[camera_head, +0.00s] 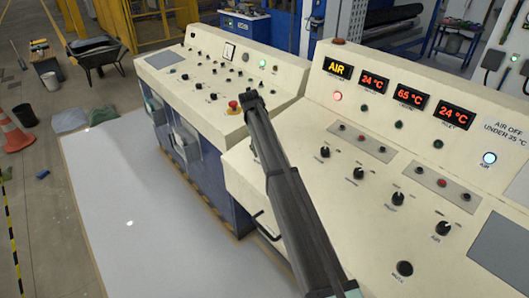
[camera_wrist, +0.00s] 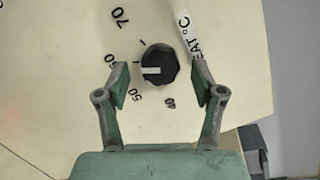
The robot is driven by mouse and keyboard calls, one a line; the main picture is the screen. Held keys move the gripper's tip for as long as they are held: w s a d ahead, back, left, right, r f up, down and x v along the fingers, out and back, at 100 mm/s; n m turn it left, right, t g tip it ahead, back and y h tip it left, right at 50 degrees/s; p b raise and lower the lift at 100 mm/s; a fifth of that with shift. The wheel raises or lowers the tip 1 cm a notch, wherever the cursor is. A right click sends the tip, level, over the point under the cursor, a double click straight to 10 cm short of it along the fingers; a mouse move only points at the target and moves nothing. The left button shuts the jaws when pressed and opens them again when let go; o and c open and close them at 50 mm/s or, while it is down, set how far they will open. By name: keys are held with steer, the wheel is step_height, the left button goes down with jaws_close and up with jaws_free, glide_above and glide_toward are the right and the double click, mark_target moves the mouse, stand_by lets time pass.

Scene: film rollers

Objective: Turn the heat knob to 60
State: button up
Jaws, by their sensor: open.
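The heat knob (camera_wrist: 168,58) is black and many-sided with a white pointer bar, seen in the wrist view on a cream panel. The bar points left in that view, toward the side of the printed 60 and 50; the 60 is partly covered by a finger. The numbers 70, 50 and 40 and a "HEAT °C" label (camera_wrist: 190,35) also show around it. My gripper (camera_wrist: 160,72) is open, with one green finger on each side of the knob and visible gaps between. In the head view I cannot make out my gripper or tell which knob is this one.
In the head view, a control panel (camera_head: 345,222) carries several other knobs, small buttons and red temperature displays (camera_head: 409,96). A second console (camera_head: 200,70) with a red stop button (camera_head: 233,105) stands to the left. My dark arm crosses in front of the panels.

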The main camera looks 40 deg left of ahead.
steer(key=v, duration=1)
steer(key=shift+r, duration=0.35)
steer(key=shift+s+a, duration=0.1)
